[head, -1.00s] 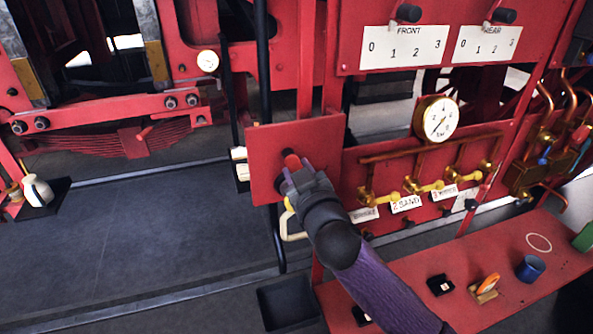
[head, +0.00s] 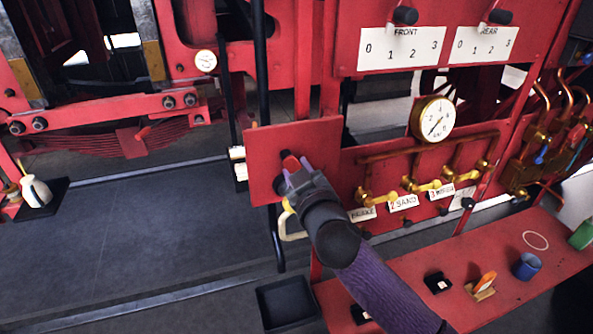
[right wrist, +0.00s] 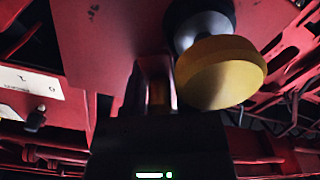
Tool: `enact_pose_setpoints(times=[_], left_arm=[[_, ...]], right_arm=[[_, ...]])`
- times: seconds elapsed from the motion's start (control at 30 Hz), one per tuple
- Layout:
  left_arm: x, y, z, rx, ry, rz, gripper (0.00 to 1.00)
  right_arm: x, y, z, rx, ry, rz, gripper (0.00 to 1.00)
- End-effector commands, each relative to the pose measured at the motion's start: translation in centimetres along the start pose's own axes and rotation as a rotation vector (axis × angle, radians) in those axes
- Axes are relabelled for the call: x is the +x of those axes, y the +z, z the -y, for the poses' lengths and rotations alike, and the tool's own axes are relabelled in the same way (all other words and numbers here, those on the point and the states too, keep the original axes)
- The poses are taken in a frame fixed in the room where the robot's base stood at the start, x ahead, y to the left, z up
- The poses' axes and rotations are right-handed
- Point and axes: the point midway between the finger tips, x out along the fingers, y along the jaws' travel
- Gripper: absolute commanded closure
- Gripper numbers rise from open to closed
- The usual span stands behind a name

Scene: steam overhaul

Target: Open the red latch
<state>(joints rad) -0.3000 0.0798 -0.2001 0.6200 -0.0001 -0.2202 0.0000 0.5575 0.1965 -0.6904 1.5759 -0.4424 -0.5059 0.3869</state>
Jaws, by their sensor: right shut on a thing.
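The red latch (head: 289,161) is mostly hidden behind my right gripper, and only small red parts show at its fingertips. It sits in front of a square red plate (head: 325,136). My right gripper (head: 294,170) is shut on the red latch, its arm reaching up from the lower right. In the right wrist view my dark gripper (right wrist: 157,92) points at the red plate (right wrist: 105,35), with a narrow reddish piece between its fingers. My left gripper is not in view.
A yellow knob (right wrist: 220,72) on a dark stem is close beside the gripper in the wrist view. A cream handle (head: 287,225) hangs below the plate. Right are brass valves (head: 420,186) and a gauge (head: 434,119). A black tray (head: 287,303) lies below.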

Motion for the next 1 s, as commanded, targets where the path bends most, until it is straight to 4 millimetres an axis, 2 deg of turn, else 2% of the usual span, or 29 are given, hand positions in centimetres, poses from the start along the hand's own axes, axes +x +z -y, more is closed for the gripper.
enact_pose_setpoints(times=[0.03, 1.0], left_arm=[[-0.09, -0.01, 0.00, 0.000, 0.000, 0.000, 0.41], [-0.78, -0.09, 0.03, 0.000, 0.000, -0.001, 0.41]], right_arm=[[0.08, -0.37, -0.48, -0.004, 0.010, -0.008, 1.00], [0.09, -0.60, -0.87, -0.114, 0.010, -0.011, 1.00]])
